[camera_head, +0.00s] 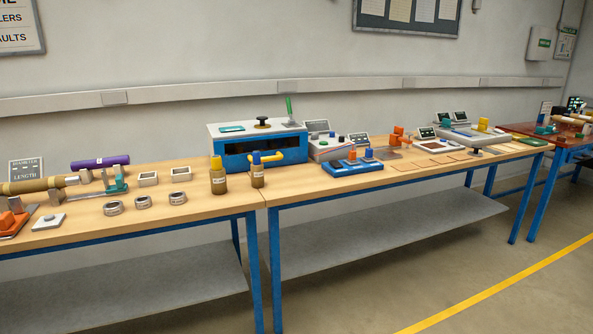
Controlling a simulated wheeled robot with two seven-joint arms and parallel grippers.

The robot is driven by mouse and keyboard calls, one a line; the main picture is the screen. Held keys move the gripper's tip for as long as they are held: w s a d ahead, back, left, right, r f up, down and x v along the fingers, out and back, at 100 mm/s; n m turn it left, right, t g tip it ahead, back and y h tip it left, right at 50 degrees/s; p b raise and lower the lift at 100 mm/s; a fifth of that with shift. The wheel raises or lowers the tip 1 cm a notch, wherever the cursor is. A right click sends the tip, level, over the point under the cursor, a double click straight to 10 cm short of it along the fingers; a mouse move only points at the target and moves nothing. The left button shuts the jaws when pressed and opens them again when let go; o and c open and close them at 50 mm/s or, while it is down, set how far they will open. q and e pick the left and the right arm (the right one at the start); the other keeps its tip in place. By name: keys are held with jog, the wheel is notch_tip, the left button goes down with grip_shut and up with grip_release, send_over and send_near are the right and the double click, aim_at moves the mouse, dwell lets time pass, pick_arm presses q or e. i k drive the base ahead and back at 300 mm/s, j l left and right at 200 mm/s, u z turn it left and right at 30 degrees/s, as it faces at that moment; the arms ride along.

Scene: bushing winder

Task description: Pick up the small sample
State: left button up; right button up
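I cannot tell for certain which thing is the small sample. Candidates are several thin brown squares lying flat on the right bench, one of them (405,164) near its middle. Three small grey labelled rings, a left ring (112,208), a middle ring (143,202) and a right ring (178,197), stand near the front of the left bench. A small pale plate (48,221) lies further left. Neither of my grippers is in view, and nothing is seen held.
The left bench (215,208) carries two capped brown bottles, a yellow-capped one (218,180) and a blue-capped one (257,175), and a blue-and-white box (232,148) with a yellow handle. The right bench (320,190) carries instruments. Open floor (440,270) lies in front.

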aim_at(257, 172)
jog(key=i+j+z, duration=0.15)
jog(key=z, duration=0.2)
jog(key=i+j+z, duration=0.3)
jog(key=j+z, duration=0.2)
jog(key=z, duration=0.15)
